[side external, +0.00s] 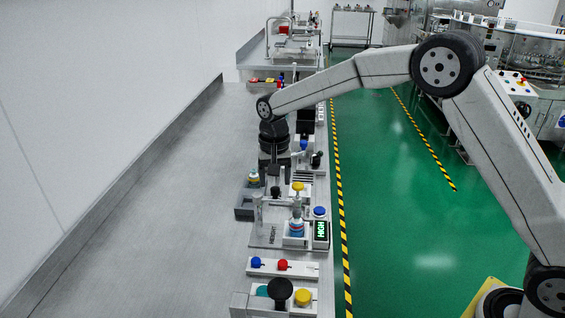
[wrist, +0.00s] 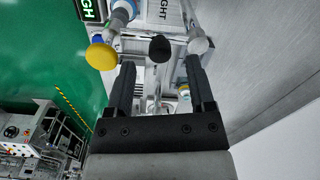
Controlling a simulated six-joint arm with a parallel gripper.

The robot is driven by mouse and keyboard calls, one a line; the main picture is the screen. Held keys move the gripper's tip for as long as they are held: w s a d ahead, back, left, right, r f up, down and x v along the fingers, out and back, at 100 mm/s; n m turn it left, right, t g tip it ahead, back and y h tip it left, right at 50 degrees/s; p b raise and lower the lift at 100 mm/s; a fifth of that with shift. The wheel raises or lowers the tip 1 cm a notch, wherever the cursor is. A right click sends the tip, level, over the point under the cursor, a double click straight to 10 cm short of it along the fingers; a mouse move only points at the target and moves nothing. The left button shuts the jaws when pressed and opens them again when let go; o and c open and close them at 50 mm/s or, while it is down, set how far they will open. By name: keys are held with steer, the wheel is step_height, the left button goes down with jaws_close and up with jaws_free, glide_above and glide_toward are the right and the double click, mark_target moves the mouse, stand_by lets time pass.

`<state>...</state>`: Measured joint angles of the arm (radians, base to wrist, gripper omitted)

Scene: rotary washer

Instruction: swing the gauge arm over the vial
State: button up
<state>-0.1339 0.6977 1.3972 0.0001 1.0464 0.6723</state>
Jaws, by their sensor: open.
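The vial (side external: 297,229), with a blue and red band, stands upright in a white holder on the HEIGHT station; it also shows at the top of the wrist view (wrist: 122,12). A yellow knob (side external: 297,186) shows above it. A black ball knob (side external: 275,192), seemingly the gauge arm's handle, lies left of the vial. In the wrist view the black knob (wrist: 160,48) shows just beyond and between my fingertips. A grey post (side external: 258,211) stands at the station's left. My gripper (wrist: 160,66) is open, with nothing between its fingers. The gauge arm's bar is hard to make out.
A display reading HIGH (side external: 320,232) and a blue button (side external: 319,211) sit right of the vial. Panels with coloured knobs (side external: 283,267) lie in front. The bench's left side is clear.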

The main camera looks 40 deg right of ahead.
mark_target(276, 189)
steer(key=shift+r, duration=2.7)
steer(key=s+d+f+n+t, duration=0.1)
steer(key=s+d+f+n, duration=0.1)
steer(key=s, duration=0.6)
steer(key=s+d+f+n, duration=0.2)
steer(key=s+f, duration=0.1)
steer(key=s, duration=0.5)
steer(key=s+d+f+n+t, duration=0.1)
steer(key=s+d+f+n, duration=0.1)
steer(key=s, duration=0.7)
steer(key=shift+d+f+t, duration=0.3)
steer(key=shift+d+f, duration=0.25)
steer(key=shift+d, duration=0.05)
